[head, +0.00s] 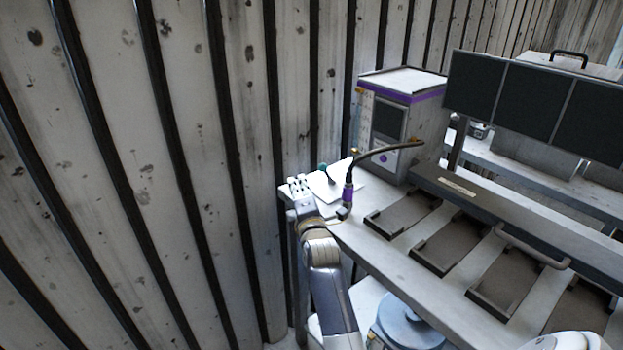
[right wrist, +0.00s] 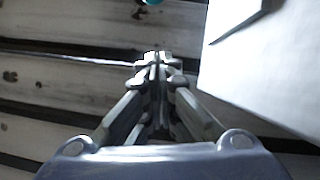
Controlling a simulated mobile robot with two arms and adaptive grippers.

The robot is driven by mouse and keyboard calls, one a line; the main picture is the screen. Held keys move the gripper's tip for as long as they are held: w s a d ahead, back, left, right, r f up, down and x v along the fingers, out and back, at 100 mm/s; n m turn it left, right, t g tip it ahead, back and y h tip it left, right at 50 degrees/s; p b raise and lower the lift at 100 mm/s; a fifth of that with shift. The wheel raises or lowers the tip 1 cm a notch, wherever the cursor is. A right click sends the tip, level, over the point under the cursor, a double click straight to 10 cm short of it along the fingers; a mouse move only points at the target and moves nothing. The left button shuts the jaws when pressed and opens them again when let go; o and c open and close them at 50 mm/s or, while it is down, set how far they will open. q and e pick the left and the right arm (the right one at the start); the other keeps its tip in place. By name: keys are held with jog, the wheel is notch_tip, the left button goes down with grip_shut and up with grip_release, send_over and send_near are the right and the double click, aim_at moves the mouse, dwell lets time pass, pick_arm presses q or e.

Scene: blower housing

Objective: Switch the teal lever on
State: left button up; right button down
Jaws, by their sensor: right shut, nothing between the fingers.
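The teal lever's tip (head: 323,167) shows just behind and right of my right gripper in the head view. Its dark stem slants down to a white base (head: 347,188) at the table's left end. In the right wrist view a bit of teal (right wrist: 152,2) shows at the top edge, beyond the fingertips; most of it is cut off. My right gripper (head: 297,184) is shut and empty, with a gap to the teal tip. Its closed fingers also show in the right wrist view (right wrist: 153,62), left of a white surface (right wrist: 270,75). My left gripper is not in view.
A black cable with a purple plug (head: 347,193) rises right of the lever. A grey cabinet with a purple band (head: 405,115) stands behind it. Dark trays (head: 403,215) lie along the table (head: 385,255). A ribbed wall (head: 150,150) fills the left.

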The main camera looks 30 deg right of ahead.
aim_at(327, 174)
jog(key=d, duration=0.4)
jog(key=shift+s+r+p, duration=0.2)
jog(key=shift+r+p, duration=0.2)
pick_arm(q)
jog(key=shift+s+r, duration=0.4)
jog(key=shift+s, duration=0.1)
pick_arm(e)
jog(key=shift+r+p, duration=0.25)
jog(key=shift+p, duration=0.1)
jog(key=d+r+m+p, duration=0.1)
jog(key=p, duration=0.2)
jog(key=d+r+m+g+p, duration=0.1)
jog(key=m+p, duration=0.1)
jog(key=p, duration=0.1)
jog(key=shift+w+r+p, duration=0.1)
jog(key=shift+r+p, duration=0.2)
jog(key=shift+p, duration=0.05)
jog(key=shift+d+m+g+y+p, duration=0.3)
jog(key=shift+m+g+p, duration=0.1)
jog(key=shift+m+p, duration=0.15)
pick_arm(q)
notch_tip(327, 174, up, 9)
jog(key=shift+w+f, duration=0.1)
